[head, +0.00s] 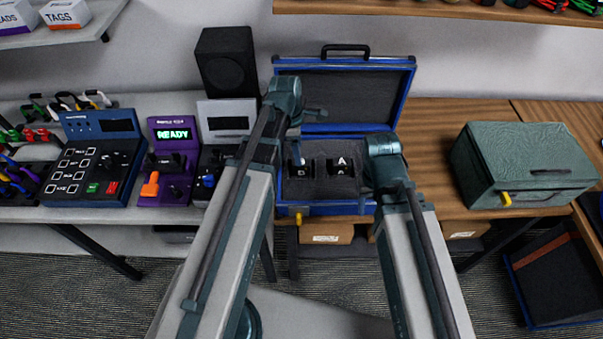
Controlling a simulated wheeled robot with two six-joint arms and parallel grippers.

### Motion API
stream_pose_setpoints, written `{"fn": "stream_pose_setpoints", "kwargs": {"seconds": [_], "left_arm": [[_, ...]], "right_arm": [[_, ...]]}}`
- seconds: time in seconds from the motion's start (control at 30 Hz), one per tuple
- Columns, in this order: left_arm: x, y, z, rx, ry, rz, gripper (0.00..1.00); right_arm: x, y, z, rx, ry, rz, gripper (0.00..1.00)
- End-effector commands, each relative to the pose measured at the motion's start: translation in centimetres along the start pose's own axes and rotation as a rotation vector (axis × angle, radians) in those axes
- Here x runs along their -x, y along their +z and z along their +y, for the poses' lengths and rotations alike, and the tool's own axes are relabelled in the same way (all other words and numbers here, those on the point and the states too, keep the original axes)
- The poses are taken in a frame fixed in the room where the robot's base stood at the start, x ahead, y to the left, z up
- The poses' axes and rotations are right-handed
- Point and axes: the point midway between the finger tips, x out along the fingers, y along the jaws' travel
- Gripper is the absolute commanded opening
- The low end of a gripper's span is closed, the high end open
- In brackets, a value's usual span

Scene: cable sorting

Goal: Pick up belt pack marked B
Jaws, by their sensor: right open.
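An open blue-edged case (325,209) with dark foam stands on the wooden table. The belt pack marked B (302,171) sits in the left part of the foam. The belt pack marked A (341,166) sits beside it on the right. Both are small and dark with white letters. My left arm reaches up to the case's left side, its wrist over the left edge near pack B; its fingertips are not clear. My right gripper (368,173) is open at the case's right side, right of pack A and apart from pack B. The right fingers are partly hidden by the wrist.
A green hard box (525,166) stands on the right of the table. Left of the case are a purple READY device (172,158), a blue button panel (96,158) and a black speaker (228,62). The raised case lid (345,92) stands behind the foam.

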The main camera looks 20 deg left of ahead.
Motion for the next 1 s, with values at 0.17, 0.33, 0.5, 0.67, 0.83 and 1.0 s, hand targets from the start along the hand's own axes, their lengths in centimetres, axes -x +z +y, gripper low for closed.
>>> {"fn": "stream_pose_setpoints", "kwargs": {"seconds": [0.17,0.33,0.5,0.67,0.83,1.0], "left_arm": [[-1.5,0.0,0.0,0.000,0.000,0.000,0.78],[-1.5,0.0,0.0,0.000,0.000,0.000,0.78],[-2.7,0.1,0.1,0.000,0.000,0.000,0.78],[-4.8,0.2,0.1,0.000,0.000,0.000,0.78],[-6.5,0.2,0.1,0.000,0.000,0.000,0.78],[-6.6,0.3,0.1,0.000,0.000,0.000,0.78]], "right_arm": [[-1.5,-0.1,-0.1,0.000,0.000,0.000,0.50],[-1.4,-0.1,-0.1,0.000,0.000,0.000,0.50],[-2.7,-0.2,-0.2,0.000,0.000,0.000,0.50],[-4.7,-0.3,-0.5,0.000,0.000,0.000,0.50],[-6.4,-0.4,-0.6,0.000,0.000,0.000,0.50],[-6.5,-0.4,-0.6,0.000,0.000,0.000,0.50]]}}
